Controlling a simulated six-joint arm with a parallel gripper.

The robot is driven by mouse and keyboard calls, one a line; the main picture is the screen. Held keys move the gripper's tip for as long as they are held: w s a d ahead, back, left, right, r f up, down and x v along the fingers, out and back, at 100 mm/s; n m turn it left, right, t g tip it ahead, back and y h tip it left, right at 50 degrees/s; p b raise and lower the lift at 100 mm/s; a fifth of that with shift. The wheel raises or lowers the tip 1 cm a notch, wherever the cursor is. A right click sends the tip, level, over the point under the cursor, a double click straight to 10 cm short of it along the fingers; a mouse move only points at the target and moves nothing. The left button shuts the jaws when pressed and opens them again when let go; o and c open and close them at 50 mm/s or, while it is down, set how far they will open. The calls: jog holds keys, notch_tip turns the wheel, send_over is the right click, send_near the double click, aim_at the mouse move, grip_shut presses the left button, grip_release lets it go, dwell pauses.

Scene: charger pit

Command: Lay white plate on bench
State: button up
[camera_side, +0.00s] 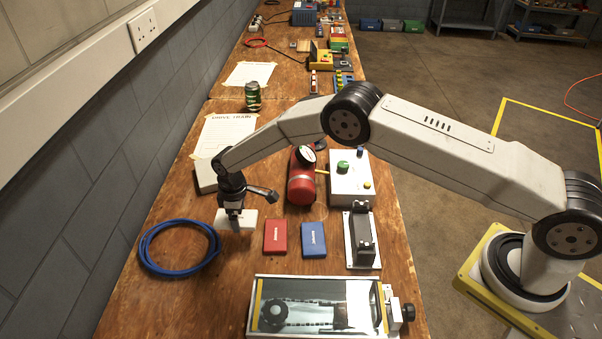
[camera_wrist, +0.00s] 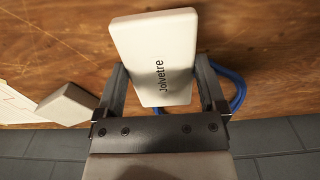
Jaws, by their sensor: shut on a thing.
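The white plate (camera_side: 230,226) is a small flat slab with dark lettering on its broad face. It also shows in the wrist view (camera_wrist: 153,62), between two dark fingers. My gripper (camera_side: 236,210) points down over the left part of the wooden bench (camera_side: 205,292) and is shut on the plate. The plate is at or just above the bench; I cannot tell if it touches. It sits between a blue cable coil (camera_side: 148,255) on the left and a red box (camera_side: 275,237) on the right.
A blue box (camera_side: 313,240) and a black device on a white base (camera_side: 362,240) stand further right. A glass-topped case (camera_side: 318,308) lies in front. A red cylinder (camera_side: 301,185) and white control box (camera_side: 350,182) stand behind. The wall borders the left side.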

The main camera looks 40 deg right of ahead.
jog(key=shift+w+a+f, duration=0.2)
jog(key=shift+w+f, duration=0.65)
jog(key=shift+f, duration=0.15)
jog(key=shift+w+f, duration=0.1)
jog(key=shift+f, duration=0.05)
jog(key=shift+f, duration=0.15)
jog(key=shift+w+f, duration=0.1)
jog(key=shift+f, duration=1.4)
jog(key=shift+f, duration=0.15)
jog(key=o, duration=1)
jog(key=shift+r, duration=6.15)
